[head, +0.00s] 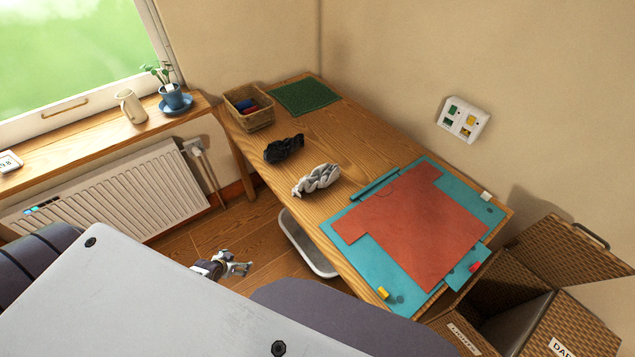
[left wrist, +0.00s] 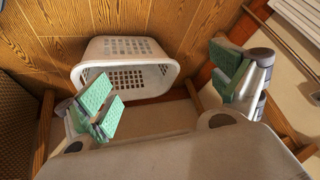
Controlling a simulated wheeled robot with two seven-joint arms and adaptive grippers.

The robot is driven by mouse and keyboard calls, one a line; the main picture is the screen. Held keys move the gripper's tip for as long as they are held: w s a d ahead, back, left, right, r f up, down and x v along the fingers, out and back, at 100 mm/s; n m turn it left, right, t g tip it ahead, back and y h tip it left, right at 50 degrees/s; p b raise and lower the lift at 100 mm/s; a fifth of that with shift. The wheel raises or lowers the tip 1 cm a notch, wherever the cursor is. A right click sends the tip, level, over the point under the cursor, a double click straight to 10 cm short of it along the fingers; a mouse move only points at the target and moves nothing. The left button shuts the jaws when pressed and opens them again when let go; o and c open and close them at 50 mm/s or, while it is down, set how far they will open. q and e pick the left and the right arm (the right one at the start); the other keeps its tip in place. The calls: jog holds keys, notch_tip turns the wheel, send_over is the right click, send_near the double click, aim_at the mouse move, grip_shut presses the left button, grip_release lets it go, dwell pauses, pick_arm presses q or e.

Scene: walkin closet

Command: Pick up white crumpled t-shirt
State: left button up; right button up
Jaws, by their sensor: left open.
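The white crumpled t-shirt (head: 316,180) lies bunched on the wooden table (head: 330,137), near its left long edge. My left gripper (head: 238,268) is in front of the table, left of and below the t-shirt in the head view, apart from it. In the left wrist view the left gripper (left wrist: 165,86) has its green-padded fingers spread wide with nothing between them. The t-shirt does not show in the left wrist view. My right gripper is not in view.
A black crumpled cloth (head: 284,149) lies just beyond the t-shirt. A wicker basket (head: 248,107) and green mat (head: 304,95) are at the far end. A red t-shirt (head: 425,225) lies on a teal mat (head: 358,252). A white laundry basket (left wrist: 155,80) stands under the table.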

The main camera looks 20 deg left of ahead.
pick_arm(q)
jog(key=w+r+m+t+h+b, duration=0.2)
jog(key=w+r+t+b, duration=0.2)
jog(key=w+r, duration=1.45)
jog(key=w+d+r+m+h+b, duration=0.1)
jog(key=d+r+m+h+b, duration=0.2)
jog(key=d+r, duration=1.2)
notch_tip(320, 180, up, 3)
jog(key=h+b, duration=0.1)
jog(key=h, duration=0.1)
jog(key=shift+w+r+m+t+h, duration=0.15)
jog(key=shift+w+m+t+h, duration=0.15)
jog(key=shift+h, duration=0.1)
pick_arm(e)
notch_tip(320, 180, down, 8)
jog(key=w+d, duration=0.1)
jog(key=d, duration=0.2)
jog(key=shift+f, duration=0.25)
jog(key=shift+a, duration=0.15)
